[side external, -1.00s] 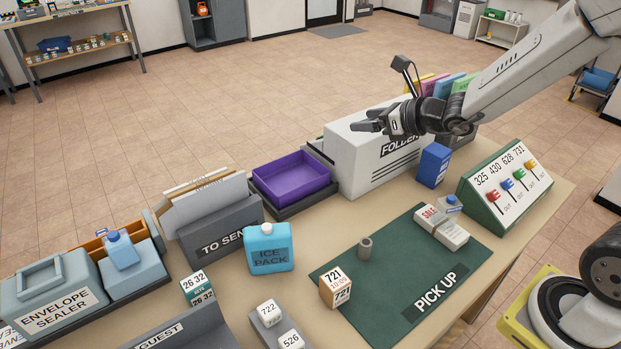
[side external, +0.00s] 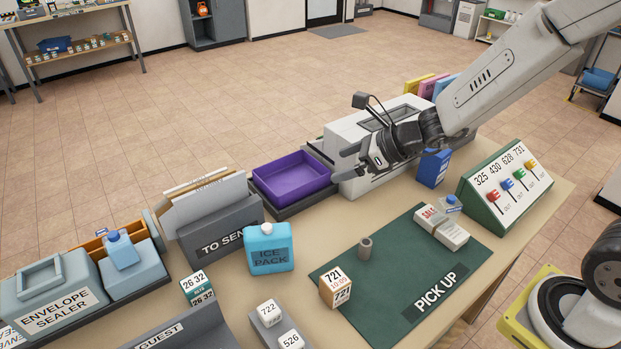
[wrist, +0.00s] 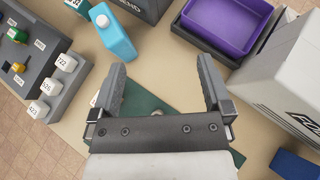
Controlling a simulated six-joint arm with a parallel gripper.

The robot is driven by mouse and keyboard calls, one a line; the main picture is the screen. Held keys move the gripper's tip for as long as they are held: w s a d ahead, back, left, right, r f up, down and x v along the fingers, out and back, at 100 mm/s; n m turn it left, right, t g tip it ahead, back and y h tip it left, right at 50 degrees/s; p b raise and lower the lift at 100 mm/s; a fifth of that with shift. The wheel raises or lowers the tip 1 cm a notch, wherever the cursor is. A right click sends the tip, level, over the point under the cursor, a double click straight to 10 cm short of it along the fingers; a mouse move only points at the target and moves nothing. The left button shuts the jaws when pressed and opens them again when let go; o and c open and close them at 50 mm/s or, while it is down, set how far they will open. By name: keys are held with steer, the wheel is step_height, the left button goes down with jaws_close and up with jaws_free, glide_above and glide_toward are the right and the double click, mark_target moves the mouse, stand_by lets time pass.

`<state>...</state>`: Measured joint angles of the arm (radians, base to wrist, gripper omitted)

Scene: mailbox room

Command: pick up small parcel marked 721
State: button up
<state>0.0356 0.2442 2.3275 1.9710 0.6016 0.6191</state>
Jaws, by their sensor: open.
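The small parcel marked 721 (side external: 336,289) is a white and tan box. In the side external view it stands on the left part of the green PICK UP mat (side external: 408,257). My gripper (side external: 345,165) is open and empty, in the air well above the table, near the folder machine and behind the parcel in that view. In the wrist view my two fingers (wrist: 163,85) are spread apart, with part of the green mat (wrist: 145,103) between and below them. The parcel is mostly hidden there by my left finger.
A grey cylinder (side external: 365,248) and a SALE box (side external: 433,219) share the mat. Around it are a blue ice pack (side external: 269,248), a purple tray (side external: 291,177), a blue box (side external: 433,168), a numbered key panel (side external: 507,187) and a rack of white numbered blocks (side external: 268,313).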

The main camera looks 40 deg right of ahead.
steer(key=s+a+f+n+g, duration=0.4)
steer(key=a+f, duration=0.1)
steer(key=f, duration=0.1)
steer(key=n+g+h, duration=0.2)
steer(key=n+g, duration=0.2)
steer(key=n, duration=0.1)
glide_above(337, 279)
steer(key=w+d, duration=0.1)
steer(key=d, duration=0.1)
step_height(337, 279, down, 5)
steer(key=shift+s+f+n, duration=0.35)
steer(key=shift+f+n, duration=0.05)
steer(key=shift+f, duration=0.1)
steer(key=shift+x, duration=1.2)
steer(key=shift+s+x, duration=0.15)
steer(key=shift+x, duration=1.15)
steer(key=shift+s+x, duration=0.15)
steer(key=shift+x, duration=1.15)
steer(key=shift+d, duration=0.1)
